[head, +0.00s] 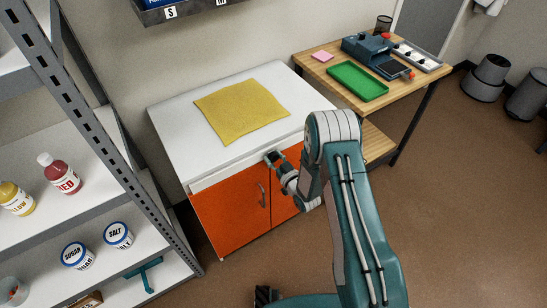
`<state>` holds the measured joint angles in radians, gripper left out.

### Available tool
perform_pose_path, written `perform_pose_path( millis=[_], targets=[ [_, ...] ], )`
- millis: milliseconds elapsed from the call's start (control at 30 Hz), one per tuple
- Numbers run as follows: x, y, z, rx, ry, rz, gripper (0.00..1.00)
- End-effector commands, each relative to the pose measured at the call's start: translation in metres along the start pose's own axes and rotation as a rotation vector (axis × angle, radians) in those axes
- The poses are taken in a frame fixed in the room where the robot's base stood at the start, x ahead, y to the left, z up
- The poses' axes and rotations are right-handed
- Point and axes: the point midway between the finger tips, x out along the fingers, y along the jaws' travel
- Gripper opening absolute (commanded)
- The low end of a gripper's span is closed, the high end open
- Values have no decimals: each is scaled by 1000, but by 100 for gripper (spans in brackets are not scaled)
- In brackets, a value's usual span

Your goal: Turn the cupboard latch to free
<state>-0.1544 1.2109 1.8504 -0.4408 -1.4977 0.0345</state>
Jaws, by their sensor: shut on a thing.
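The cupboard (228,222) has orange doors and a white top, and stands in the middle of the head view. Its doors look closed. A metal door handle (263,195) shows on the left door, apart from my gripper. My gripper (272,159) is at the upper front of the cupboard, near the seam between the doors and just under the top's front edge. It is shut on the cupboard latch, which the fingers hide; its angle cannot be told. My arm covers much of the right door.
A yellow cloth (241,104) lies on the cupboard top. A grey shelf rack (108,150) with bottles and jars stands close on the left. A wooden table (322,62) with a green tray (357,81) stands at the right.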

Motion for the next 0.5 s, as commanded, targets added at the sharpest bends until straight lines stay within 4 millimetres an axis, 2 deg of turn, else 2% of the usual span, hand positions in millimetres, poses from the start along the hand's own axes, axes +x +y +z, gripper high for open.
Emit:
perform_pose_path(
  millis=[267, 500],
  targets=[
    [1, 0, -1, -43, 2, 0, 0],
    [1, 0, -1, -183, 2, 0, 0]
  ],
)
